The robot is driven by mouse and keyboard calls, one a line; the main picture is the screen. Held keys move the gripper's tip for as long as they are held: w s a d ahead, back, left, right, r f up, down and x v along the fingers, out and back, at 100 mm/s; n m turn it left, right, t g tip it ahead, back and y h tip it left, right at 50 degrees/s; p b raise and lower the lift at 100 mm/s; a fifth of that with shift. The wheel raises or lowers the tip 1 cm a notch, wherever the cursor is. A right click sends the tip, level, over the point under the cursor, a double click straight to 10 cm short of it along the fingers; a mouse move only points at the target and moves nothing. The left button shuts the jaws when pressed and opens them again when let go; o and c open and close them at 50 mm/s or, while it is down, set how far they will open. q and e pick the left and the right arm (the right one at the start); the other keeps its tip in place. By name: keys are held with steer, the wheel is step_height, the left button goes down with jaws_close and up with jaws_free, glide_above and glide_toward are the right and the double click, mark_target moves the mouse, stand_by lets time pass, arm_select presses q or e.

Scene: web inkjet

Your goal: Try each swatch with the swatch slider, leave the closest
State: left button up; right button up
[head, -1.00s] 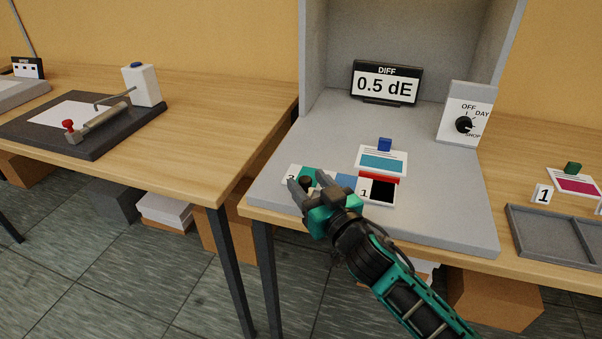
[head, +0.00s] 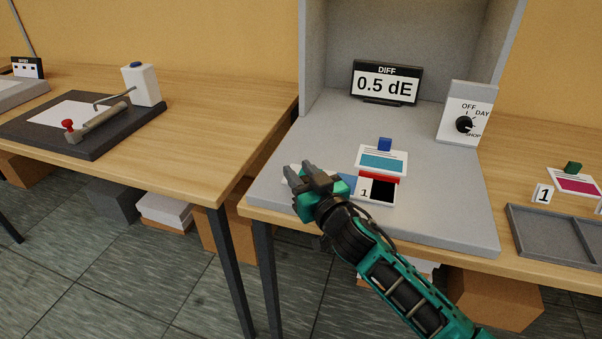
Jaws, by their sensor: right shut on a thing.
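The swatch slider (head: 348,184) lies at the front of the grey booth floor, a pale strip with a blue patch and a label "1" beside a black patch. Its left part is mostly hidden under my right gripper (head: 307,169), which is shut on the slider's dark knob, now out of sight. A white card with a teal band (head: 382,161) and a blue grip (head: 385,144) lies just behind the slider, with a red strip (head: 380,178) at its front edge. The display (head: 387,83) reads "DIFF 0.5 dE". My left gripper is not in view.
A dial box (head: 465,118) marked OFF, DAY and SHOP stands at the booth's right. Farther right are a grey tray (head: 559,240), a "1" tag (head: 543,194) and a magenta card (head: 577,185). A dark board (head: 85,138) occupies the left table. A gap separates the tables.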

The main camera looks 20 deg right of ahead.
jaws_close()
steer(key=s+d, duration=0.1)
steer(key=d, duration=0.1)
steer(key=s+d+p, duration=0.1)
steer(key=s+d, duration=0.1)
steer(key=s+d+p, duration=0.1)
steer(key=d, duration=0.1)
steer(key=shift+s+d, duration=0.3)
steer(key=o, duration=0.6)
jaws_free()
steer(key=s, duration=0.4)
steer(key=s+d, duration=0.1)
steer(key=s, duration=0.3)
steer(key=s+d, duration=0.1)
steer(key=s, duration=0.3)
steer(key=shift+s+d, duration=0.2)
steer(key=shift+s, duration=0.1)
